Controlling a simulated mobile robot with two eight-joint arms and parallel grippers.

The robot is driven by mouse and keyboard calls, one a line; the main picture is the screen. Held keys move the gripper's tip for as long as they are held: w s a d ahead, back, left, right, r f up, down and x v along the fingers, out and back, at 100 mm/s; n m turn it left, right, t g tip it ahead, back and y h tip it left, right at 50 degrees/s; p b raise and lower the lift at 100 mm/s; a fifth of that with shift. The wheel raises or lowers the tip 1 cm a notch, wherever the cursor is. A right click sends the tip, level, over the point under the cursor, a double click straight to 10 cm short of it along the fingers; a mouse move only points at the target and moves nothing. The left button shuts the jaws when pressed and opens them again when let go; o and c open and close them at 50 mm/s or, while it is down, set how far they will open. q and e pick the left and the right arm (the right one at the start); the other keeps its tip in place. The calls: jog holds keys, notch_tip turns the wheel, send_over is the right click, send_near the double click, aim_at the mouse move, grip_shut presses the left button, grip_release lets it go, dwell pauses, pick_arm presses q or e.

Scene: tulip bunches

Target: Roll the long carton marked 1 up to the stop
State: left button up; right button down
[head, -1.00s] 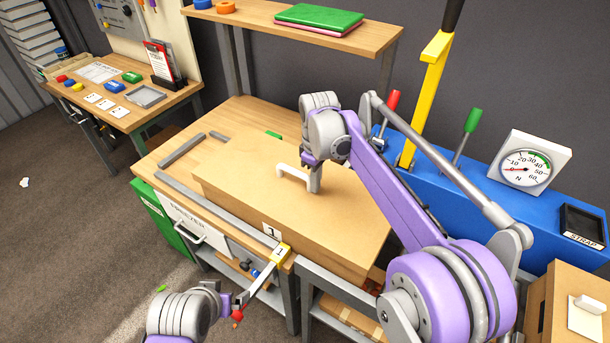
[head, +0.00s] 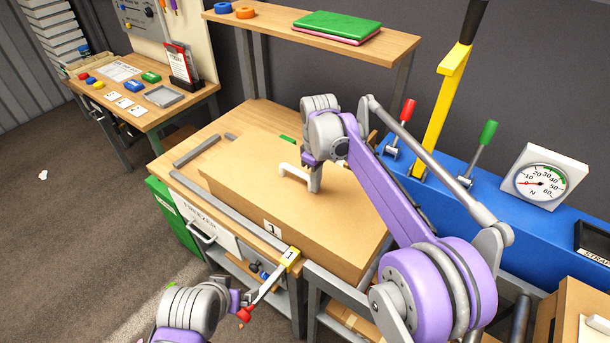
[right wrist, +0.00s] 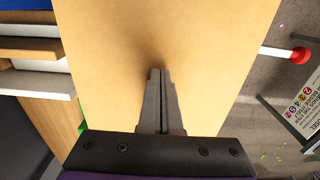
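The long carton (head: 330,225), labelled 1 on its front side, lies on the wooden table with its right end over a grey frame. Its brown top also shows in the right wrist view (right wrist: 110,60). A grey bar (head: 198,151), which looks like the stop, lies across the table beyond the carton's left end, a narrow gap away. My right gripper (right wrist: 160,72) is shut, pointing down at the carton's top; contact cannot be told. My left gripper (head: 243,302) is low in front, beside a red-knobbed rod; its fingers are not clear.
A grey rail (head: 240,212) runs along that edge. A shelf (head: 330,40) stands behind, and a blue unit (head: 430,165) with levers and a dial at right.

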aim_at(281, 165)
jog(key=shift+w+a+r+p, duration=0.1)
jog(key=shift+w+a+p, duration=0.25)
jog(key=shift+w+a, duration=0.5)
jog(key=shift+w+a+p, duration=0.3)
jog(key=shift+w+a, duration=0.15)
jog(key=shift+a, duration=0.75)
jog(key=shift+w+a+r+p, duration=0.1)
jog(key=shift+w+a+p, duration=0.25)
jog(key=shift+w+a, duration=0.5)
jog(key=shift+w+a+f, duration=0.15)
jog(key=shift+a+f, duration=0.05)
jog(key=shift+a, duration=0.5)
jog(key=shift+w+a, duration=0.25)
jog(key=shift+a, duration=0.3)
pick_arm(q)
jog(key=shift+w+r, duration=0.5)
jog(key=shift+r, duration=0.25)
jog(key=shift+w+r, duration=0.45)
jog(key=shift+r, duration=0.25)
pick_arm(e)
jog(key=shift+w+a, duration=0.5)
jog(key=shift+a, duration=0.35)
